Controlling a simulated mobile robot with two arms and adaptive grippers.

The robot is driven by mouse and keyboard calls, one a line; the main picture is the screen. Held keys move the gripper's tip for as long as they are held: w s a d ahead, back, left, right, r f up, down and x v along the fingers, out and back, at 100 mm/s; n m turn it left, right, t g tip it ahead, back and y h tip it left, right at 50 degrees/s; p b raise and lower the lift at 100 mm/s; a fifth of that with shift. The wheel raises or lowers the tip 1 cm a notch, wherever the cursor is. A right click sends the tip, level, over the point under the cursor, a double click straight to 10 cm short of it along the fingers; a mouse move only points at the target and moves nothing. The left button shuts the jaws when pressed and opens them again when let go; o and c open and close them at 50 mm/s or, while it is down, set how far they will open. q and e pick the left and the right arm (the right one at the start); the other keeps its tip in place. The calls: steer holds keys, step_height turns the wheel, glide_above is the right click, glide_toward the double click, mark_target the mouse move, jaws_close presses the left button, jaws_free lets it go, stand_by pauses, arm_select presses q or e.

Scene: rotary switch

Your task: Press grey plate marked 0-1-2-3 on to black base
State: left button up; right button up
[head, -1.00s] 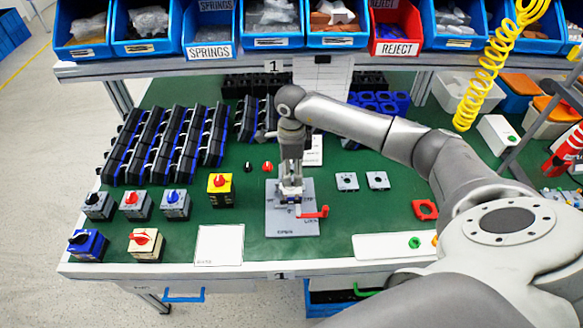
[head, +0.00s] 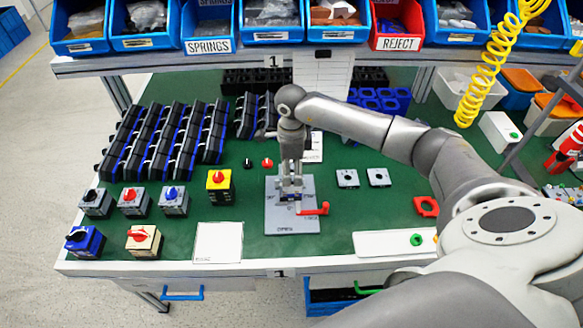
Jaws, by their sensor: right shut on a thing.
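My right gripper (head: 291,192) points straight down over the grey fixture board (head: 278,224) in the middle of the table. It is shut on a small part, the grey plate, which is mostly hidden between the fingertips. The black base under it is also largely hidden; only a small dark and blue piece shows at the fingertips. I cannot tell whether plate and base touch all round. The fixture's red lever (head: 314,209) sticks out to the right. My left gripper is not in view.
Two more grey square plates, a nearer one (head: 347,178) and a second (head: 378,177), lie right of the fixture. Finished switches (head: 173,201) and racks of black bases (head: 165,142) stand at the left. A white card (head: 218,243) lies front left. Bins (head: 400,25) line the shelf behind.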

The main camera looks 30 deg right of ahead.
steer(key=shift+f+b, duration=0.9)
steer(key=shift+f, duration=0.25)
steer(key=shift+f, duration=0.15)
steer(key=o, duration=1)
